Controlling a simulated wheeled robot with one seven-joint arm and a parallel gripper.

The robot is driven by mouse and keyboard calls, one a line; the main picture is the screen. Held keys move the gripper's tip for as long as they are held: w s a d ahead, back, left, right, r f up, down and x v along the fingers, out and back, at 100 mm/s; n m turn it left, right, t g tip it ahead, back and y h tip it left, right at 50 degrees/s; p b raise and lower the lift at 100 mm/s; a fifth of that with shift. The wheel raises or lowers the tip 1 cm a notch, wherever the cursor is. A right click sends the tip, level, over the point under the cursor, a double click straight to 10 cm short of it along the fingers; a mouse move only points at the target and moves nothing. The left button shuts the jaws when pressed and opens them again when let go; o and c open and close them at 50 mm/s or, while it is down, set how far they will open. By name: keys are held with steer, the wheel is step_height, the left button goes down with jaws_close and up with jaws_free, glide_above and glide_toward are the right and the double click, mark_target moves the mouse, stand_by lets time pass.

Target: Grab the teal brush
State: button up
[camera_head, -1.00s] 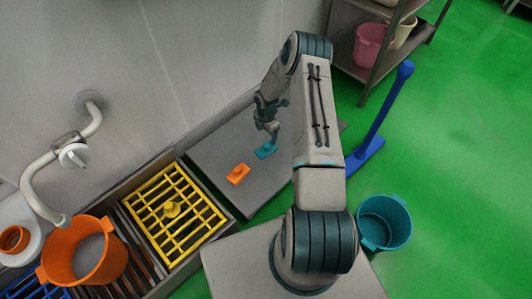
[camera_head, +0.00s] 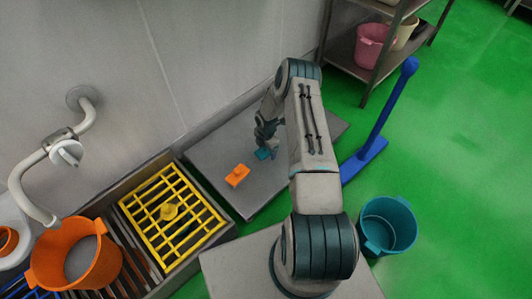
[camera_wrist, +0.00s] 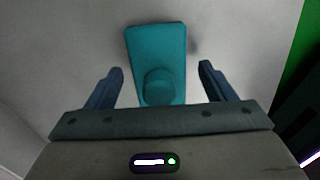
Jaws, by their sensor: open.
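The teal brush (camera_wrist: 158,50) lies on the grey table, with a flat rectangular body and a round knob facing up. In the wrist view it is between my gripper's two fingers (camera_wrist: 160,85), with a gap on each side and the knob nearest the palm. My gripper is open and holds nothing. In the head view the brush (camera_head: 263,155) shows small beneath my gripper (camera_head: 266,146), partly hidden by it. How far the fingertips are above the table I cannot tell.
An orange brush (camera_head: 237,175) lies on the same grey table (camera_head: 215,153), to the left. A sink with a yellow grate (camera_head: 150,203) and an orange bucket (camera_head: 45,262) is further left. A wall rises behind. A teal bucket (camera_head: 400,212) and blue squeegee (camera_head: 378,140) are at right.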

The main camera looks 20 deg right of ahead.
steer(key=c, duration=1.2)
steer(key=shift+r, duration=0.2)
steer(key=shift+c, duration=0.2)
